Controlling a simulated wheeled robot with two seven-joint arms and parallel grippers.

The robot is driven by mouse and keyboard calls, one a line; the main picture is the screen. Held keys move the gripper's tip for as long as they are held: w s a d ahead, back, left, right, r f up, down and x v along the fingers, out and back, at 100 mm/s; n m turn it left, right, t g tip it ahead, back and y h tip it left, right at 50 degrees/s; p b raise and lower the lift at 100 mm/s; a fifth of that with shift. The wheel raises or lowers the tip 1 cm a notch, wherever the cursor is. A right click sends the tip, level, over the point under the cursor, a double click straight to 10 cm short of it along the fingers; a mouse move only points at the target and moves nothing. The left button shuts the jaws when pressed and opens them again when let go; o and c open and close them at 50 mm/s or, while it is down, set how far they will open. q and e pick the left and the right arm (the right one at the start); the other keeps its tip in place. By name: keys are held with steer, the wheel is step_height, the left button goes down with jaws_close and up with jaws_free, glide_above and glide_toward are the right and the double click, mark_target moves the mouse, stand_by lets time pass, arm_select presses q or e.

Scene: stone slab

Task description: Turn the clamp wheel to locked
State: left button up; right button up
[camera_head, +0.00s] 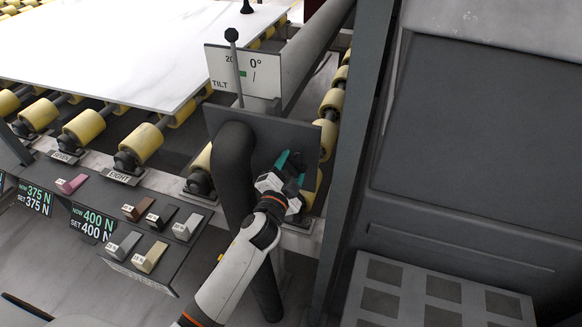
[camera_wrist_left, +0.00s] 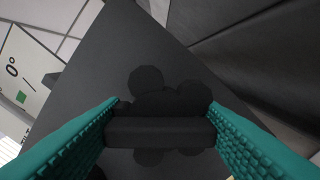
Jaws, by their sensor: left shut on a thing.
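The clamp wheel (camera_wrist_left: 165,82) is a black lobed knob on a dark flat plate (camera_head: 300,135). In the left wrist view a dark bar (camera_wrist_left: 160,131) crosses in front of it, between my two teal finger pads. My left gripper (camera_head: 290,165) is shut on this bar, which appears to be part of the wheel. In the head view my gripper hides the wheel in front of the plate. I see no readable mark of the wheel's locked position. My right gripper is not in view.
A thick black tube (camera_head: 234,170) stands close left of my gripper. A tilt sign (camera_head: 243,72) reading 0° and a ball-topped lever (camera_head: 235,65) rise above the plate. A white slab (camera_head: 140,50) lies on yellow rollers. A grey post (camera_head: 357,130) stands to the right.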

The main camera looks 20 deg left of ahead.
arm_select(q)
steer(key=m, duration=0.5)
steer(key=shift+f, duration=0.1)
steer(key=shift+m, duration=1.1)
steer(key=o, duration=1)
steer(key=shift+s, duration=0.1)
steer(key=s+b, duration=0.2)
steer(key=s, duration=1)
steer(key=shift+a+b, duration=0.15)
steer(key=shift+b, duration=0.15)
steer(key=shift+w+f, duration=0.1)
steer(key=shift+f, duration=0.05)
